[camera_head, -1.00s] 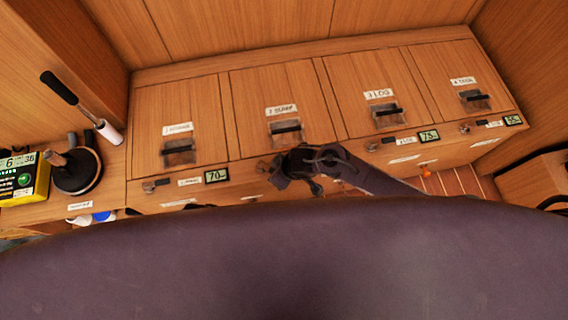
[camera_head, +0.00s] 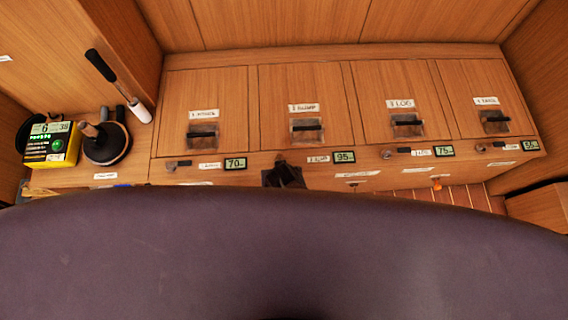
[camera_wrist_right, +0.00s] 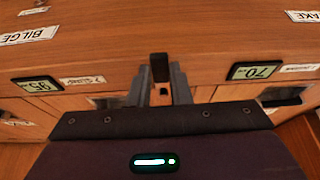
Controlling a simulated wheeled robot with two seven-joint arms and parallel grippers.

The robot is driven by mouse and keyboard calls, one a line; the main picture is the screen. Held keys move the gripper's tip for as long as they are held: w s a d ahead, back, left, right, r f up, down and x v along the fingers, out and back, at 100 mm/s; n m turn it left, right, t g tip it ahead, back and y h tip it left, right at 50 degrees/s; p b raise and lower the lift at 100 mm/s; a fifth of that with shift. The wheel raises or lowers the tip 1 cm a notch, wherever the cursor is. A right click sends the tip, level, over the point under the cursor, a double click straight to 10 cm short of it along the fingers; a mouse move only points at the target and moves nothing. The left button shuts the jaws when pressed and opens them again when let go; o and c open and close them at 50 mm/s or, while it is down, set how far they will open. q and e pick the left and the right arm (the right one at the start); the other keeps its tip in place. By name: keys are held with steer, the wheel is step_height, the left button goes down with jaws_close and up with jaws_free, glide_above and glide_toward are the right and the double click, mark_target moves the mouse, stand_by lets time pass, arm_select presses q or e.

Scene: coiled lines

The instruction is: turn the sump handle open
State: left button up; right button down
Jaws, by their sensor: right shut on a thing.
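The sump handle (camera_wrist_right: 160,67) is a small dark lever on the wooden front panel. In the right wrist view it stands upright between the two grey fingers of my right gripper (camera_wrist_right: 160,88), which is shut on it. In the head view my right gripper (camera_head: 283,174) is a dark shape at the panel, covering most of this handle. A small label (camera_head: 318,160) and a green display reading 95 (camera_head: 344,157) sit just right of it. The handle's full angle is hidden by the gripper. My left gripper is not in view.
Similar handles sit left (camera_head: 178,164) and right (camera_head: 388,154) on the same panel, with displays reading 70 (camera_head: 235,163) and 75 (camera_head: 444,151). Latched lids line the bench top. A yellow box (camera_head: 52,147) and a dark round object (camera_head: 106,146) stand at the left.

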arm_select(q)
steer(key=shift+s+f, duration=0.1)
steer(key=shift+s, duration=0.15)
arm_select(e)
steer(key=shift+a, duration=0.15)
steer(key=c, duration=1.3)
jaws_free()
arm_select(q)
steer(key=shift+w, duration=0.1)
arm_select(e)
steer(key=shift+r, duration=0.2)
arm_select(q)
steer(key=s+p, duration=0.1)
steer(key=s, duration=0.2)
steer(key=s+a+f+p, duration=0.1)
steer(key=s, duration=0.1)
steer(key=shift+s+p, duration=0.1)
steer(key=shift+p, duration=0.2)
arm_select(e)
steer(key=v, duration=0.7)
steer(key=shift+s+r, duration=0.2)
